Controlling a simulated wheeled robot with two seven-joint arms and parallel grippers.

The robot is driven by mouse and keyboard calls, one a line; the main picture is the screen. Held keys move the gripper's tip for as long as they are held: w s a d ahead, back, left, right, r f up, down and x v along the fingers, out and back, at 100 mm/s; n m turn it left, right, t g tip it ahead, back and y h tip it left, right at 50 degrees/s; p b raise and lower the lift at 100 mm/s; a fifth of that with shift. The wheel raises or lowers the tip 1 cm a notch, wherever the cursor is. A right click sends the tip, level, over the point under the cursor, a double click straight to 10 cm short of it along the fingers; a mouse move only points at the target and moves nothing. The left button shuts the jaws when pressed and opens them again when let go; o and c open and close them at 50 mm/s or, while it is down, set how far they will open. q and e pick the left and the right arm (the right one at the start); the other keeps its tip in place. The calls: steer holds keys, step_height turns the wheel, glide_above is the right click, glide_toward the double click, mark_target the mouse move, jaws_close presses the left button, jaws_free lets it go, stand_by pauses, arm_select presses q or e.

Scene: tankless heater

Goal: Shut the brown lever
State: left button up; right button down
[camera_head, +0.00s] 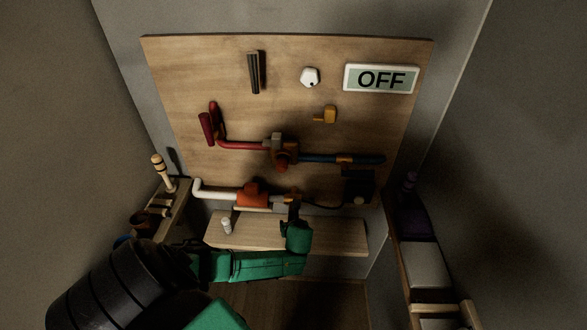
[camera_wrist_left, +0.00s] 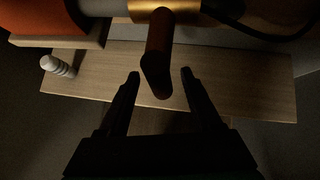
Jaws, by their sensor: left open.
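The brown lever (camera_wrist_left: 158,60) hangs from a brass fitting (camera_wrist_left: 187,10) at the top of the left wrist view, its rounded end pointing toward me. My left gripper (camera_wrist_left: 160,76) is open, with one finger on each side of the lever's lower end. Visible gaps separate the fingers from the lever, and I cannot see contact. In the head view my left gripper (camera_head: 294,210) is at the lower pipe, right of the orange valve body (camera_head: 252,195), and it largely hides the lever there. My right gripper is not in view.
A wooden shelf (camera_head: 340,238) sits below the pipe, with a small white ribbed object (camera_head: 226,226) on its left. The panel above carries a red pipe (camera_head: 245,146), a blue pipe (camera_head: 330,158), a yellow knob (camera_head: 327,115) and an OFF display (camera_head: 381,79). Side shelves flank both walls.

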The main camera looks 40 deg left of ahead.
arm_select(q)
steer(key=p+v, duration=0.1)
steer(key=v, duration=1)
steer(key=shift+s, duration=0.1)
